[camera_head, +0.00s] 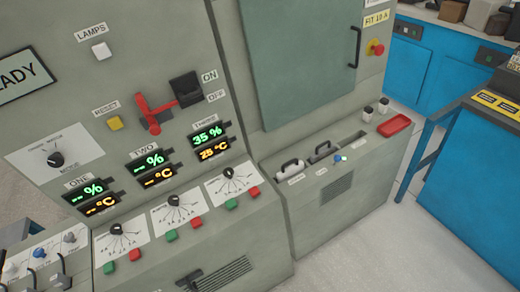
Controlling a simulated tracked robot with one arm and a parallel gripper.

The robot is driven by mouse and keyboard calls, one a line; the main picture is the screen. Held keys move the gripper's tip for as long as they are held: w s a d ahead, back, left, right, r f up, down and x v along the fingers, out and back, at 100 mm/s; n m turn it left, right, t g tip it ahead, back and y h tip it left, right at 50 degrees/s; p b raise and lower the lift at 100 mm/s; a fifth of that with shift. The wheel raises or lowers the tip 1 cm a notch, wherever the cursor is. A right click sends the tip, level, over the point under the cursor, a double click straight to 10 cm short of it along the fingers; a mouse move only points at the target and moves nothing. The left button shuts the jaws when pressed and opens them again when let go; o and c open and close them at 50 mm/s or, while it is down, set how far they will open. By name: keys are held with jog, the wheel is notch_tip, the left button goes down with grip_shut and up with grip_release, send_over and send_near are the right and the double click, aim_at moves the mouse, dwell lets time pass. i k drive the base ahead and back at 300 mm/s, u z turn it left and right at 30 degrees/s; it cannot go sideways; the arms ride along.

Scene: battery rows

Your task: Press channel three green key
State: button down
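The channel three green key (231,204) is a small green button on the sloped panel edge, below the channel three dial (228,173). A red key (254,192) sits just to its right. The channel three display (211,141) above is lit, reading 35 % and what looks like 25 °C. Channel one has a red key (135,254) and a green key (109,267). My gripper is not in view.
A red lever (152,115) juts out near the ON/OFF marks, above the displays. Open floor (385,235) lies in front. A blue bench (465,185) stands at right.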

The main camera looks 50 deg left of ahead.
aim_at(231, 204)
jog(key=u, duration=0.05)
jog(key=k, duration=0.9)
jog(key=u, duration=0.65)
jog(key=i, duration=1)
